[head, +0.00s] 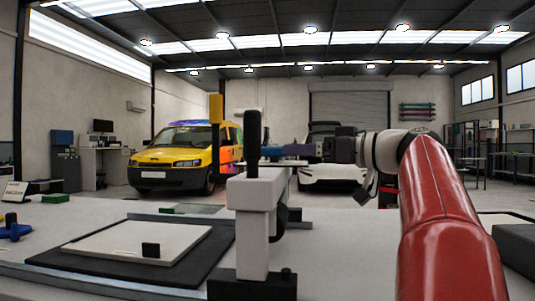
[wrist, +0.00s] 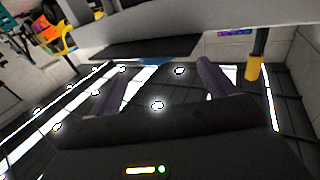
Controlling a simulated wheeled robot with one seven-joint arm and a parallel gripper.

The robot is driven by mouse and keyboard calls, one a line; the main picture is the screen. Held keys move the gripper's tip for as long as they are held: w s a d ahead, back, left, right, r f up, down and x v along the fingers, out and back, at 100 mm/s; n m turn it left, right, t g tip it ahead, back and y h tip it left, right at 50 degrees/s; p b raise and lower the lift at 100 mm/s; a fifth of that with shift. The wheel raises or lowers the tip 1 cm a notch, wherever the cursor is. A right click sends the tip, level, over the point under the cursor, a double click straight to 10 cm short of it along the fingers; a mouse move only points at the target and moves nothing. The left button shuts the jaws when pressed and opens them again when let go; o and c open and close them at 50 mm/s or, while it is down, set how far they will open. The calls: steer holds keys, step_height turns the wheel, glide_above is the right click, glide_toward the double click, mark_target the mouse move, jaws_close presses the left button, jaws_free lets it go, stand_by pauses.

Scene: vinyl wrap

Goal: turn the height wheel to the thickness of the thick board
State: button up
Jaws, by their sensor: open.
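A white upright post with an arm (head: 253,230) stands on a black base at the front middle of the head view, with a black handle (head: 254,135) on top. A dark curved part (head: 281,222) shows behind the post; I cannot tell whether it is the height wheel. A pale flat board (head: 135,238) lies on a black mat (head: 205,262) to the left; I cannot tell whether it is the thick board. My gripper (head: 275,152) is above and behind the post, its purple-grey fingers pointing left. In the wrist view my gripper (wrist: 163,85) is open and empty.
A yellow-topped dark post (head: 215,108) rises behind the device; a yellow-and-dark post also shows in the wrist view (wrist: 255,70). A metal rail (head: 90,282) runs along the front. A blue tool (head: 14,232) lies far left.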

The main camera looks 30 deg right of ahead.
mark_target(281, 151)
steer(key=p+x, duration=0.1)
steer(key=x, duration=0.6)
steer(key=shift+s, duration=0.1)
steer(key=c, duration=1)
steer(key=shift+f+m+h+b, duration=0.1)
steer(key=shift+m+h+b, duration=0.2)
